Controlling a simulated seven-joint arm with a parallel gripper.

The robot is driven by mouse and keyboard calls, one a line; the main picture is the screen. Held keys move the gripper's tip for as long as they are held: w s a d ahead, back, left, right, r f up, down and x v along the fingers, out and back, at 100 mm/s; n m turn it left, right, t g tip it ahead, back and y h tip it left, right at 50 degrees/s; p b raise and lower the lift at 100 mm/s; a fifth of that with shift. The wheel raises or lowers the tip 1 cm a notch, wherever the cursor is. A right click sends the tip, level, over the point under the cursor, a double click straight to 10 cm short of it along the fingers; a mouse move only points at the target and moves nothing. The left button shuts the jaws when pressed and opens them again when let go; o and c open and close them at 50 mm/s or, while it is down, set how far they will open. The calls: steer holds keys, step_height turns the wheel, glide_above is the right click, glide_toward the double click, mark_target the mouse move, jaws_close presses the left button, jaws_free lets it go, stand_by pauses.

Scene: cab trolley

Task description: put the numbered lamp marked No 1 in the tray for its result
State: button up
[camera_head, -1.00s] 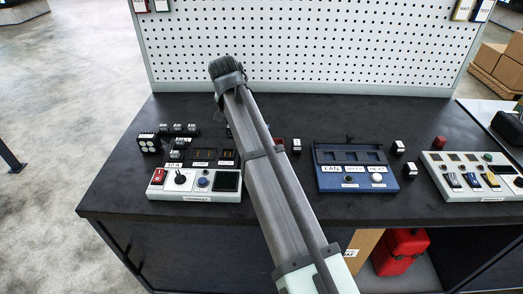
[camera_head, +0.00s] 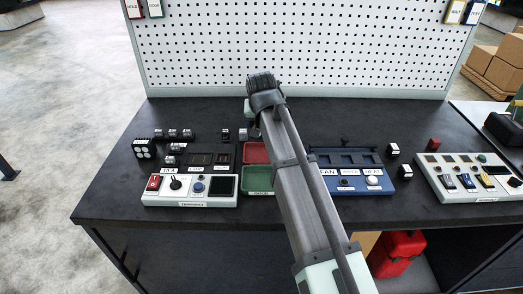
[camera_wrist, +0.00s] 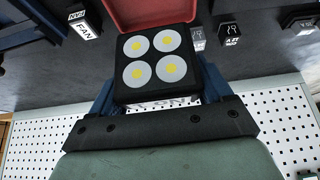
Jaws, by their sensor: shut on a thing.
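My gripper (camera_wrist: 157,88) is shut on a black square lamp (camera_wrist: 153,58) with four white round lenses and yellow centres. A white label on the lamp shows partly at its near edge, upside down; its number cannot be read. The lamp is in front of the red tray (camera_wrist: 150,12) in the wrist view and covers part of it. In the head view the red tray (camera_head: 256,152) lies behind the green tray (camera_head: 257,178), which has a label on its front.
Another lamp with four lenses (camera_head: 144,148) stands at the left, near several small black blocks (camera_head: 172,133). A white control panel (camera_head: 190,188) is left of the trays, a blue panel (camera_head: 347,172) right. Small blocks (camera_head: 393,150) stand beside the blue panel. A pegboard (camera_head: 300,50) rises behind.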

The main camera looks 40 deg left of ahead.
steer(key=shift+f, duration=4.5)
steer(key=shift+f, duration=0.15)
steer(key=o, duration=1.2)
steer(key=shift+c, duration=0.2)
steer(key=v, duration=1.2)
